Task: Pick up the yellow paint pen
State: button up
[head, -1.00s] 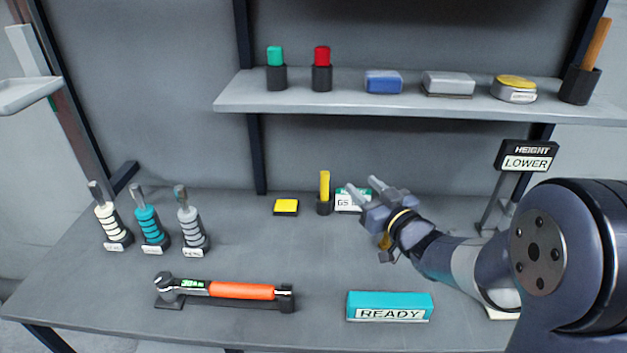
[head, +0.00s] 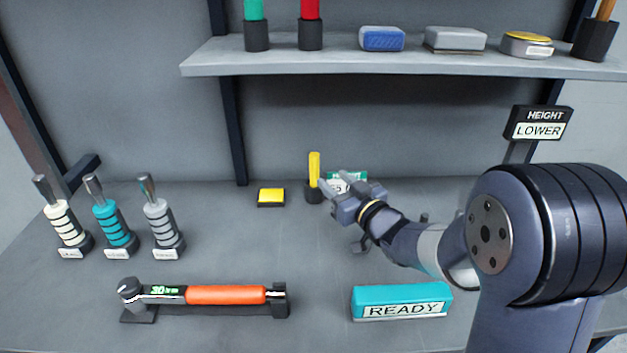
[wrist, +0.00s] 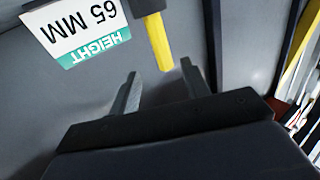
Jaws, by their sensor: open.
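The yellow paint pen (head: 314,165) stands upright in a small black holder (head: 314,193) at the back of the bench. My gripper (head: 333,181) is open and empty, just right of the pen, with its fingers pointing towards it. In the wrist view the pen (wrist: 158,40) hangs down from the top edge. Its free end lies between the two open fingertips of my gripper (wrist: 158,70) in the picture. I cannot tell how much depth separates them, and no contact is visible.
A green-and-white height sign (head: 347,181) stands right behind the gripper; it reads 65 MM in the wrist view (wrist: 78,27). A yellow pad (head: 271,197) lies left of the pen. A shelf (head: 400,63) runs above. A teal READY block (head: 400,299) and orange torque tool (head: 226,295) lie in front.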

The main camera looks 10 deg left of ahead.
aim_at(317, 167)
jog(key=p+x, duration=0.1)
jog(key=x, duration=0.7)
jog(key=shift+w+a, duration=0.2)
jog(key=shift+a, duration=0.15)
jog(key=shift+c, duration=0.2)
grip_shut()
